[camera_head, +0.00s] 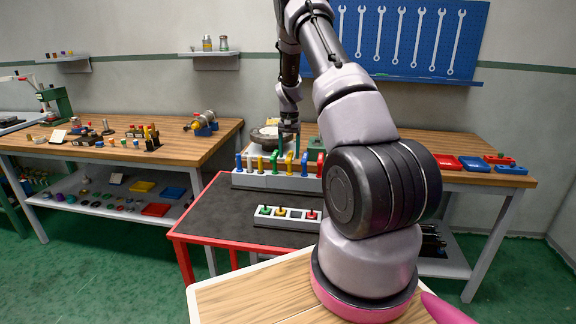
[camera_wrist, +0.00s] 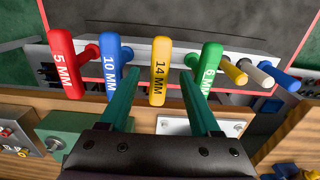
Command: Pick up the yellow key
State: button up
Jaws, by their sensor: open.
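The yellow key (camera_wrist: 160,70), marked 14 MM, stands in a row between a blue 10 MM key (camera_wrist: 109,68) and a green 6 MM key (camera_wrist: 208,68). A red 5 MM key (camera_wrist: 66,65) is at the left end. In the head view the yellow key (camera_head: 290,164) stands in the long light rack (camera_head: 280,182) on the dark table. My gripper (camera_wrist: 159,78) is open, its two teal fingers to either side of the yellow key in the picture. In the head view my gripper (camera_head: 289,132) is above the rack. I cannot tell whether the fingers touch any key.
Yellow, white and blue pegs stand at the rack's other end. A shorter block (camera_head: 287,222) in front holds green, yellow and red pieces. Wooden benches stand left and behind, with red and blue pieces (camera_head: 475,163) at right. The dark tabletop (camera_head: 215,215) is clear at left.

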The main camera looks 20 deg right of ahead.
aim_at(290, 172)
notch_tip(290, 172, down, 6)
jog(key=shift+d+r, duration=0.1)
grip_shut()
